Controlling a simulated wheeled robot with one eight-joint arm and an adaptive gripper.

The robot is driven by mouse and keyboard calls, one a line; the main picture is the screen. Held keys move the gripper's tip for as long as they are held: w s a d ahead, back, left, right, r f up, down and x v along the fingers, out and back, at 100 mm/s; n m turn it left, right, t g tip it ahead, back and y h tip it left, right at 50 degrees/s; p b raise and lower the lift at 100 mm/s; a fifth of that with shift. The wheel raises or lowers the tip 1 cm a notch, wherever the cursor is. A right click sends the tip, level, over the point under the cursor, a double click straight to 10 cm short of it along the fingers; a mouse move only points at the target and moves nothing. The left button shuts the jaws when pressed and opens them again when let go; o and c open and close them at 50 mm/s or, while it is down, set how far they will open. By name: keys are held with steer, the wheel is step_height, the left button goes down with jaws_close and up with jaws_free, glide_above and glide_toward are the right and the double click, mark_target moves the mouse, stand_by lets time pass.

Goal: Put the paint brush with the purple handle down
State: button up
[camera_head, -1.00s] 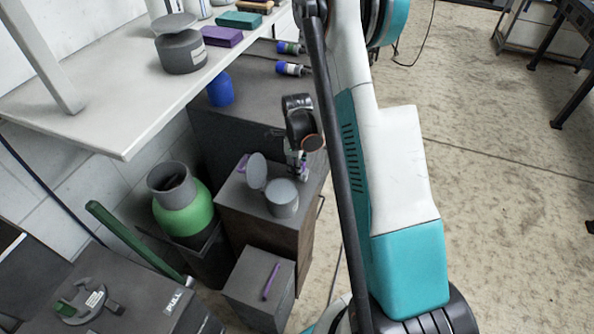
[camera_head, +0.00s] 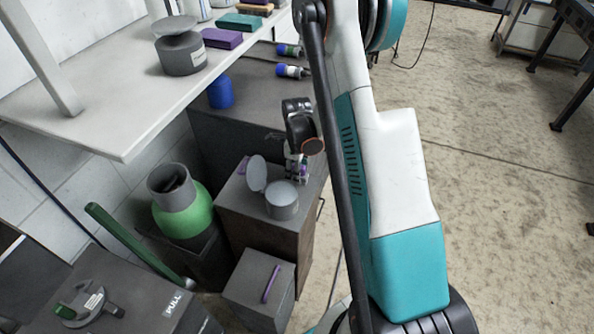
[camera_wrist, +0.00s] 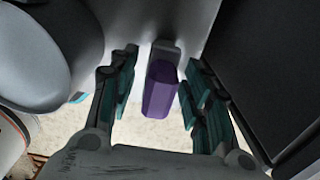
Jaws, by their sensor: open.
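In the wrist view, the purple handle (camera_wrist: 160,88) of the brush lies between my gripper's two spread fingers (camera_wrist: 157,95), with visible gaps on both sides. Its far end meets a grey surface; the bristles cannot be made out. In the head view, my gripper (camera_head: 297,168) is low over the grey cabinet top (camera_head: 233,192), at its right side beside the open grey canister (camera_head: 282,203). A small bit of purple shows at the fingers. Whether the brush rests fully on the cabinet top is hidden.
A purple stick (camera_head: 271,284) lies on a low grey box (camera_head: 245,285) in front. Another purple piece (camera_head: 243,166) sits behind the canister's round lid (camera_head: 257,173). A green bottle (camera_head: 184,212) stands left of the cabinet. A white shelf (camera_head: 120,125) overhangs at upper left.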

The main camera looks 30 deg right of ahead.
step_height(320, 180, up, 12)
steer(key=p, duration=0.3)
steer(key=shift+p, duration=0.4)
